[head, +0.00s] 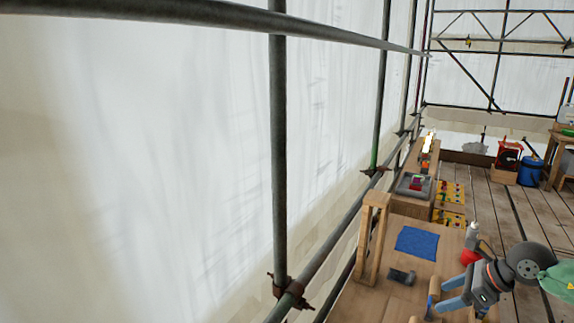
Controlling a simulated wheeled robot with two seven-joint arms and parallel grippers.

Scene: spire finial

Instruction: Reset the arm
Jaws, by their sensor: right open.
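My right gripper (443,294) is at the lower right in the head view, coming in from the right over a wooden bench top (385,300). Its two blue fingers are apart and point left. A small light wooden piece (434,286) shows by the fingertips; I cannot tell whether they touch it. I see nothing clearly held between the fingers. My left gripper is not in view.
A wooden frame (372,240) stands upright on the bench beside a blue cloth (417,243). A dark grey tool (402,276) lies nearby. A grey tray (413,186) sits farther back. Scaffold poles (279,150) and white sheeting (180,140) fill the left. Plank floor (490,205) lies right.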

